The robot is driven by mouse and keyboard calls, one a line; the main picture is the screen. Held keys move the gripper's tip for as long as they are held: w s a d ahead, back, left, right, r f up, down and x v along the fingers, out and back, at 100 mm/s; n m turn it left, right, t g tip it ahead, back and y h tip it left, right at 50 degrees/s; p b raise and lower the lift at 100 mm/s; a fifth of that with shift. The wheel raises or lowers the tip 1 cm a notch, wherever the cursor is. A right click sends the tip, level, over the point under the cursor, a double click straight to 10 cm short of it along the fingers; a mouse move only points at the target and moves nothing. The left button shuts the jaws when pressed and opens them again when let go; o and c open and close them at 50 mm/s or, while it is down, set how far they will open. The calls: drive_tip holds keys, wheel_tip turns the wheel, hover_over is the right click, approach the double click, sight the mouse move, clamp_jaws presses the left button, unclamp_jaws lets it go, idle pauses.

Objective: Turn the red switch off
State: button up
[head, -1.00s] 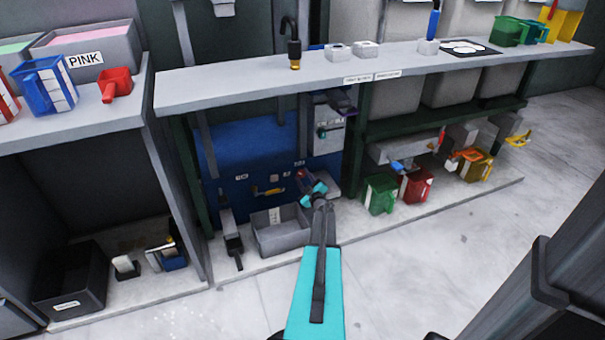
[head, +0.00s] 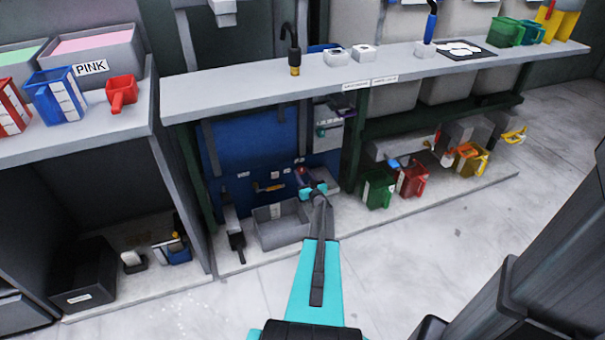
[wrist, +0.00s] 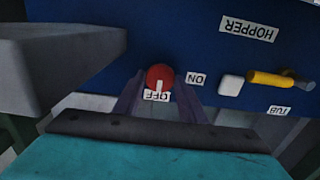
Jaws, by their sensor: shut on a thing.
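The red switch (wrist: 160,76) is a round red knob on a blue panel (wrist: 175,30), upside down in the wrist view. A white mark on the knob points to the OFF label (wrist: 156,96). The ON label (wrist: 198,79) is to its right. My gripper (wrist: 158,88) is shut on the knob, one dark finger on each side. In the head view my gripper (head: 308,182) reaches under the shelf to the blue panel (head: 245,140), with a small bit of red at its tip.
In the wrist view a white button (wrist: 231,85) and a yellow handle (wrist: 270,78) sit right of the switch, and a grey block (wrist: 65,55) sticks out at left. In the head view a grey bin (head: 262,236) stands left of my gripper; the shelf (head: 230,92) is above.

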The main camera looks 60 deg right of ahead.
drive_tip(key=shift+f, duration=0.15)
drive_tip(key=o, duration=1)
drive_tip(key=shift+v, duration=0.85)
drive_tip(key=p+v, duration=0.1)
drive_tip(key=v, duration=1.1)
drive_tip(key=shift+a, duration=0.1)
